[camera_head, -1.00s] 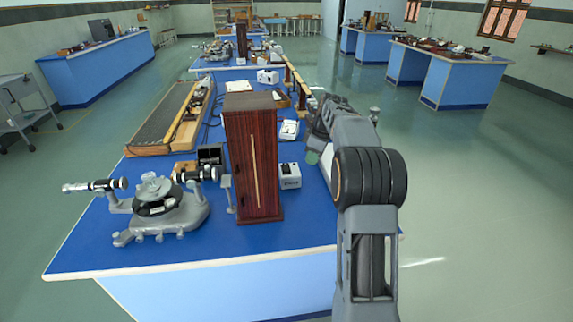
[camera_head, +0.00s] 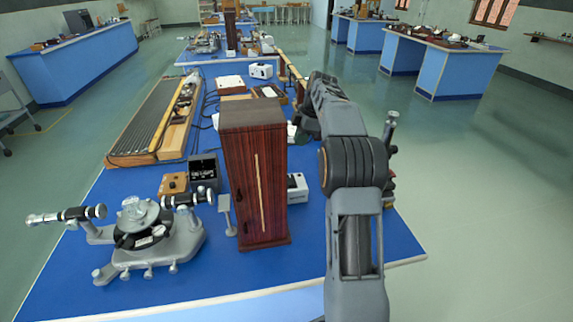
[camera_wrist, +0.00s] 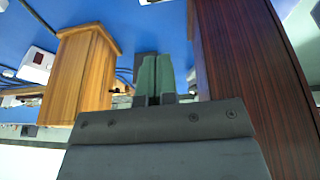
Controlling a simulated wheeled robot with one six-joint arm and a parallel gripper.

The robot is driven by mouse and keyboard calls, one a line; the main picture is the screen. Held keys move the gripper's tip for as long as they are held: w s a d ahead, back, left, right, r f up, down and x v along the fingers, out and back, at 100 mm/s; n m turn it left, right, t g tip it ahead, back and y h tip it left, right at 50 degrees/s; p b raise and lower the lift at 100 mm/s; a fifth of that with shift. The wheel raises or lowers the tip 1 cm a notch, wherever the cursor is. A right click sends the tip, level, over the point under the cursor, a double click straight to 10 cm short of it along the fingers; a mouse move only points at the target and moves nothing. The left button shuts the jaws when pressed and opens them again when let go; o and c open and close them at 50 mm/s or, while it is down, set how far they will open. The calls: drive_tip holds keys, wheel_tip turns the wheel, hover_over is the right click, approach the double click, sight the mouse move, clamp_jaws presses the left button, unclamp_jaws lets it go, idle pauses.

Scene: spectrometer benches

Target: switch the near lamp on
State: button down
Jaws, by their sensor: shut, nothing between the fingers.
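A tall dark-wood housing with a narrow pale vertical slit, which looks like the near lamp (camera_head: 256,180), stands upright on the near blue bench. A small white box (camera_head: 298,187) is partly hidden behind its right side. My gripper is hidden behind my arm in the head view. In the wrist view my gripper (camera_wrist: 154,75) has its green fingertips together and empty. A dark red-brown wooden panel (camera_wrist: 235,80), probably the lamp housing, is close on its right. A lighter wooden block (camera_wrist: 78,75) is on its left, apart from the fingers. I cannot make out a lamp switch.
A spectrometer (camera_head: 148,235) stands left of the housing, with a black meter box (camera_head: 204,170) behind it. A long grooved wooden apparatus (camera_head: 150,120) lies farther back. In the wrist view, a white box with a dark red patch (camera_wrist: 36,65) and cables are at left. Floor is clear at right.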

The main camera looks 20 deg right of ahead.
sight(289, 177)
drive_tip(key=shift+s+d, duration=0.1)
drive_tip(key=x, duration=0.8)
drive_tip(key=d+x, duration=0.1)
drive_tip(key=x, duration=0.3)
drive_tip(key=shift+a+f, duration=0.15)
drive_tip(key=shift+f, duration=0.8)
drive_tip(key=shift+p, duration=0.3)
